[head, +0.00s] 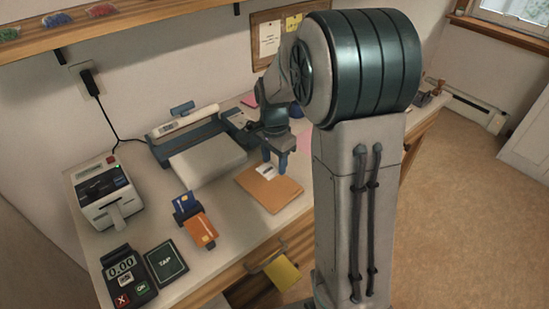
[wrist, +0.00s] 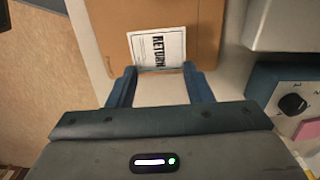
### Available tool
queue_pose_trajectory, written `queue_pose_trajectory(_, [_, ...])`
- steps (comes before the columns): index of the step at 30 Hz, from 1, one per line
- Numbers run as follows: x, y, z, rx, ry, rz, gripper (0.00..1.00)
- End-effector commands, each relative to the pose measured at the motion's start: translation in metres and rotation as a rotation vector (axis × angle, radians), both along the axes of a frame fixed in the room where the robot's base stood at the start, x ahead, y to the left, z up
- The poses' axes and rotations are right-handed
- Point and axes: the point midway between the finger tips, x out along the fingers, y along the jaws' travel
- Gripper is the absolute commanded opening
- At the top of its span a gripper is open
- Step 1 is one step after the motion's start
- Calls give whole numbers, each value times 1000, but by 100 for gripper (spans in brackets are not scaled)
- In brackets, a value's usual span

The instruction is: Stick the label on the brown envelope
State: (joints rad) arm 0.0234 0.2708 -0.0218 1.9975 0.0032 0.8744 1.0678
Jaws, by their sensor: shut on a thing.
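The brown envelope (head: 272,192) lies flat on the worktop; it also fills the upper middle of the wrist view (wrist: 207,22). The white label (wrist: 158,48), printed RETURN, is over the envelope's near part in the wrist view, its lower edge between my fingertips. In the head view the label (head: 265,170) shows small at the envelope's back edge. My gripper (wrist: 160,69) is shut on the label, its two blue fingers at either side; it also shows in the head view (head: 274,158). I cannot tell whether the label touches the envelope.
A grey-white machine (head: 205,160) stands left of the envelope. A card holder (head: 195,222) with blue and orange cards, a label printer (head: 105,195), a payment terminal (head: 125,278) and a TAP pad (head: 166,262) stand further left. A yellow item (head: 283,272) is at the front drawer.

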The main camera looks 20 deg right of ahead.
Motion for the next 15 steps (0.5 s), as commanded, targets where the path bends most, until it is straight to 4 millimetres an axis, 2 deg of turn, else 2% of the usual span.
queue_pose_trajectory(1, [0, 0, -9, 0, 1, 0, 26])
queue_pose_trajectory(4, [0, 0, -14, 0, 1, 0, 26])
queue_pose_trajectory(15, [0, 0, -14, 0, 0, 1, 26])
